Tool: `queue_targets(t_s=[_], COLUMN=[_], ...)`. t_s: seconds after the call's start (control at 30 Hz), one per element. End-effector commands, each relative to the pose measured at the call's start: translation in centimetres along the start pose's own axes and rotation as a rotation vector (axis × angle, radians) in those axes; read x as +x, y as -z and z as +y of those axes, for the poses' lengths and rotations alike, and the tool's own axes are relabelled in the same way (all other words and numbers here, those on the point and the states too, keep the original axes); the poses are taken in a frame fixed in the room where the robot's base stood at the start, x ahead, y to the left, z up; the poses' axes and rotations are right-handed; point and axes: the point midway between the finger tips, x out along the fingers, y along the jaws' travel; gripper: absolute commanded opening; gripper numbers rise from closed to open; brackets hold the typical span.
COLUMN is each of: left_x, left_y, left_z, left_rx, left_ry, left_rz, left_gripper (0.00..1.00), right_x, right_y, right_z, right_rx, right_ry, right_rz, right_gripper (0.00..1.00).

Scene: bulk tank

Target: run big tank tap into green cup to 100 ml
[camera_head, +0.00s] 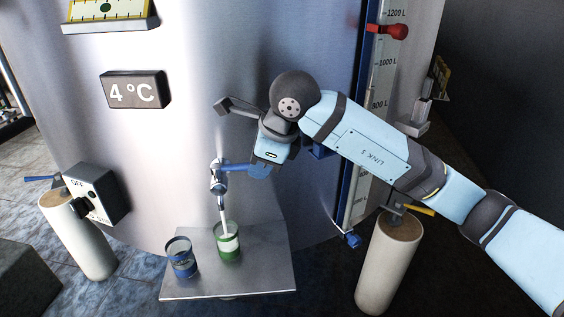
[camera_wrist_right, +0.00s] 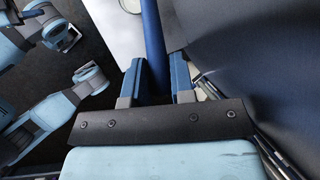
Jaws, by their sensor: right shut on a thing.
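The big steel tank (camera_head: 200,70) carries a small tap (camera_head: 218,180) with a blue lever (camera_head: 236,168) pointing right. A white stream (camera_head: 224,216) runs from its spout down into the green cup (camera_head: 230,257). The cup stands upright under the tap, with white visible in its upper part; I cannot read its level. My right gripper (camera_head: 263,170) is shut on the lever's outer end. My left gripper is not in view.
A blue cup (camera_head: 181,262) stands left of the green one on the metal shelf (camera_head: 265,265). A switch box (camera_head: 96,192) and pale post (camera_head: 82,240) are at left. A blue-edged level gauge (camera_head: 378,90) and another post (camera_head: 387,265) are at right.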

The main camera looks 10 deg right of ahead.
Motion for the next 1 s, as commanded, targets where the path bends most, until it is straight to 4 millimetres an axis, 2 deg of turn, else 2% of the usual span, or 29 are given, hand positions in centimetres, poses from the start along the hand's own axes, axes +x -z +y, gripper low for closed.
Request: queue_targets(t_s=[0.33, 0.37, 0.4, 0.47, 0.77, 0.87, 1.0], left_x=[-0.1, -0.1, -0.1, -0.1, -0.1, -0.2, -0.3], left_y=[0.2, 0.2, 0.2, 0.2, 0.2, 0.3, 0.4], left_z=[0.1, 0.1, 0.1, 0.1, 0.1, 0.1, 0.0], left_rx=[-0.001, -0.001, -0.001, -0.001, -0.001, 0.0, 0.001], left_ry=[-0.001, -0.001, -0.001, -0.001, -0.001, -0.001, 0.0], left_rz=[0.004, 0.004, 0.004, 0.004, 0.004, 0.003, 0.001], left_gripper=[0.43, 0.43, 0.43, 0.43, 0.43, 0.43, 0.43], right_x=[0.1, 0.1, 0.1, 0.1, -0.1, -0.9, -3.4], right_y=[-0.3, -0.3, -0.3, -0.3, -0.3, -0.3, -0.4], right_z=[0.1, 0.1, 0.1, 0.1, 0.1, 0.1, 0.0], right_rx=[0.006, 0.006, 0.006, 0.006, 0.006, 0.005, 0.005], right_ry=[0.003, 0.003, 0.003, 0.003, 0.003, 0.004, 0.007], right_rz=[0.001, 0.001, 0.001, 0.002, 0.002, 0.002, 0.001], right_gripper=[0.0, 0.27, 0.37, 0.48, 0.48, 0.48, 0.48])
